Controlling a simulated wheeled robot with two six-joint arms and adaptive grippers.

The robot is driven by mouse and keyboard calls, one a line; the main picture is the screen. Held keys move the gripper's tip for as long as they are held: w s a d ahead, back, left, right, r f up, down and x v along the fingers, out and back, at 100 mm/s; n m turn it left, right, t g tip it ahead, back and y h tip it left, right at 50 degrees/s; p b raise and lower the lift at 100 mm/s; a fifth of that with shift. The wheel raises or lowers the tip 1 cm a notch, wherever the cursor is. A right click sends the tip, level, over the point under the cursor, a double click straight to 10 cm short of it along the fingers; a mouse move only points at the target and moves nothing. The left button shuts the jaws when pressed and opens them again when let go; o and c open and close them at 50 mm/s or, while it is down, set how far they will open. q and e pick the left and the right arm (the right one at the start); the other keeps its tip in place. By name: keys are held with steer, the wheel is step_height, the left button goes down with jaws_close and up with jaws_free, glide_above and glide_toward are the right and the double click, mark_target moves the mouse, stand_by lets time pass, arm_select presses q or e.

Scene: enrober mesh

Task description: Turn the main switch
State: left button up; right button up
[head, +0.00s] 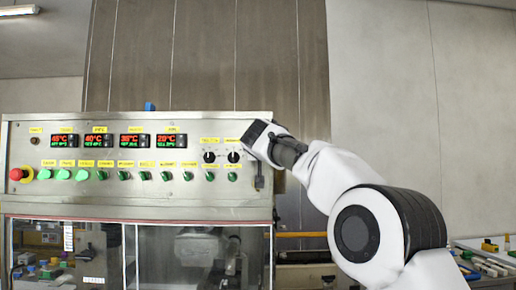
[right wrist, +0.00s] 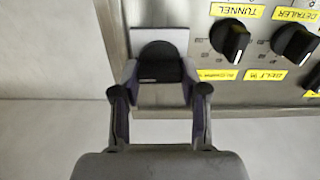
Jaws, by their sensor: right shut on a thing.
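The main switch (right wrist: 160,70) shows in the right wrist view as a black handle on a light grey plate at the panel's edge. My right gripper (right wrist: 160,88) has one finger on each side of the handle and is shut on it. In the head view my right gripper (head: 262,140) is at the upper right end of the steel control panel (head: 130,205) and hides most of the switch. How far the handle is turned cannot be told. My left gripper is not in view.
Two black knobs, labelled TUNNEL (right wrist: 230,40) and DETAILER (right wrist: 295,42), sit close beside the switch. A red emergency button (head: 16,174), several green buttons and lit displays line the panel. A glazed cabinet (head: 180,250) lies below. Bare wall is at the right.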

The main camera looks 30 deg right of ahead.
steer(key=n, duration=0.9)
steer(key=n+p, duration=0.1)
steer(key=n, duration=0.3)
steer(key=shift+w+a+f+n, duration=0.1)
steer(key=shift+a+f+n, duration=0.1)
steer(key=shift+n, duration=0.2)
steer(key=shift+f+n+p, duration=0.2)
steer(key=shift+n+p, duration=0.1)
steer(key=shift+n, duration=1.5)
steer(key=shift+f, duration=0.1)
steer(key=o, duration=1.1)
steer(key=shift+o, duration=0.2)
steer(key=shift+a+r, duration=0.15)
steer(key=shift+r, duration=0.05)
